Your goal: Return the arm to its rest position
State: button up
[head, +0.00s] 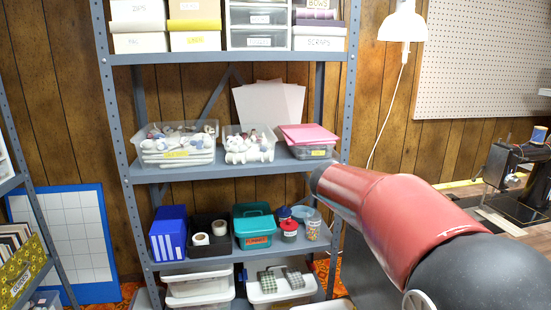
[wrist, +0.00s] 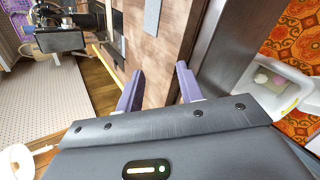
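My gripper (wrist: 158,92) shows in the wrist view as two purple-grey fingers held apart with nothing between them. Behind the fingers is the brown wooden top of the sewing table (wrist: 133,38). In the head view my red and dark arm reaches in from the lower right toward the shelf. Its hand end is not visible there, so the gripper is hidden in that view.
A grey metal shelf (head: 238,168) with bins and boxes stands ahead. The black sewing machine (head: 506,165) sits on its table at right; it also shows in the wrist view (wrist: 62,38). A white lamp (head: 403,27) hangs above. A white bin (wrist: 262,88) stands on the patterned floor.

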jog(key=s+a+f+m+t+y, duration=0.1)
jog(key=s+a+f+m+y, duration=0.1)
jog(key=s, duration=0.6)
jog(key=s+a+f+m+t+y, duration=0.1)
jog(key=s+a+f+m+y, duration=0.1)
jog(key=s+a+y, duration=0.3)
jog(key=s+a+f+m+t+y, duration=0.1)
jog(key=s+a+f+m+y, duration=0.1)
jog(key=s, duration=0.9)
notch_tip(320, 180, down, 2)
jog(key=shift+s+a+m+y, duration=0.3)
jog(key=shift+a+m+y, duration=0.1)
jog(key=shift+a+y, duration=0.45)
jog(key=shift+d, duration=0.1)
